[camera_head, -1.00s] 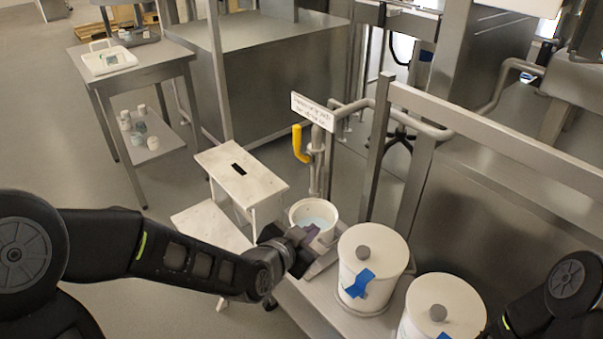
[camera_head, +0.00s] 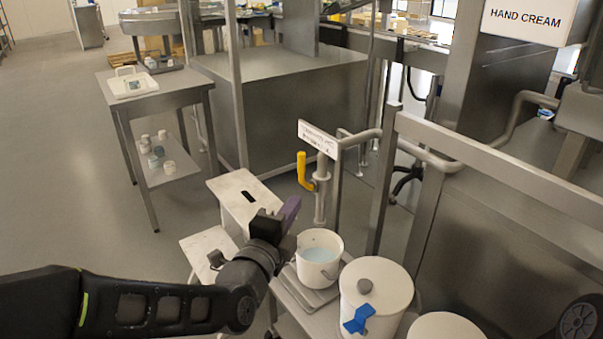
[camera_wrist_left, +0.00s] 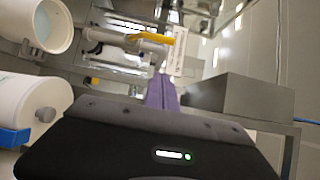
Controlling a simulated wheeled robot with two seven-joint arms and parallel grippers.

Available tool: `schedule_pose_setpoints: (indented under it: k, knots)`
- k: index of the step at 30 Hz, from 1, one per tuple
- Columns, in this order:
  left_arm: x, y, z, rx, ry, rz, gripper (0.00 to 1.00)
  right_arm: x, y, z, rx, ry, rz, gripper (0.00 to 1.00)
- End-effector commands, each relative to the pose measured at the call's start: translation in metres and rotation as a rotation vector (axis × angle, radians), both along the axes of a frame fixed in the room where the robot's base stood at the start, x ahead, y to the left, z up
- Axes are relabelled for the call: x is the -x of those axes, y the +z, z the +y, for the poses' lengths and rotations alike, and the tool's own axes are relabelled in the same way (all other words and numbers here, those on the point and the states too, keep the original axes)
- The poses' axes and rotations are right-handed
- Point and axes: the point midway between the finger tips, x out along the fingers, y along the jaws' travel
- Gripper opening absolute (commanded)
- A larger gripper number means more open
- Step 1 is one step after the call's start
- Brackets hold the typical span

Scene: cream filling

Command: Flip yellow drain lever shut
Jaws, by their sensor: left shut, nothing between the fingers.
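The yellow drain lever (camera_head: 303,171) sits on a steel pipe with a white sign above it, right of the white step stool. It stands upright, its lower end bending right to the pipe. In the left wrist view the yellow lever (camera_wrist_left: 151,38) lies beyond the fingers. My left gripper (camera_head: 290,210) is shut and empty, with purple fingers, in front of and below the lever, apart from it. The purple fingers also show in the left wrist view (camera_wrist_left: 161,93). My right gripper is not in view.
A bucket of pale blue liquid (camera_head: 319,256) stands just right of my left gripper. A lidded white pot (camera_head: 376,295) with a blue tap is beside it. The white step stool (camera_head: 235,192) is behind the gripper. The sign (camera_head: 319,139) hangs near the lever.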

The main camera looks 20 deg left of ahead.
Motion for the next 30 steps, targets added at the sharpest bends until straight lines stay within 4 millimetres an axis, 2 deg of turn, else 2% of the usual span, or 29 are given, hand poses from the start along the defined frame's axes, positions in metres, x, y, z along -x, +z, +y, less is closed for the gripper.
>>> schedule_pose_setpoints:
  k: [5,11,12,14,23,30]
  knots:
    - [-0.005,0.001,-0.001,0.001,0.0,0.002,0.0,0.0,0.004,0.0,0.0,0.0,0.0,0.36]
    - [-0.022,0.002,-0.002,-0.001,-0.001,0.005,0.0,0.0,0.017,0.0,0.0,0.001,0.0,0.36]
    - [-0.027,0.002,-0.003,0.0,-0.001,0.005,0.0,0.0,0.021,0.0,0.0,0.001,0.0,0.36]
    - [-0.039,-0.002,-0.004,0.001,0.0,0.002,0.0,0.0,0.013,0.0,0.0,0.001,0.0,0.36]
    - [-0.101,-0.002,-0.011,0.001,0.0,0.001,0.0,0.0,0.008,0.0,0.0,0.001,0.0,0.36]
    - [-0.125,-0.001,0.01,0.002,0.0,0.001,0.0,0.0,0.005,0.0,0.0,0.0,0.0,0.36]
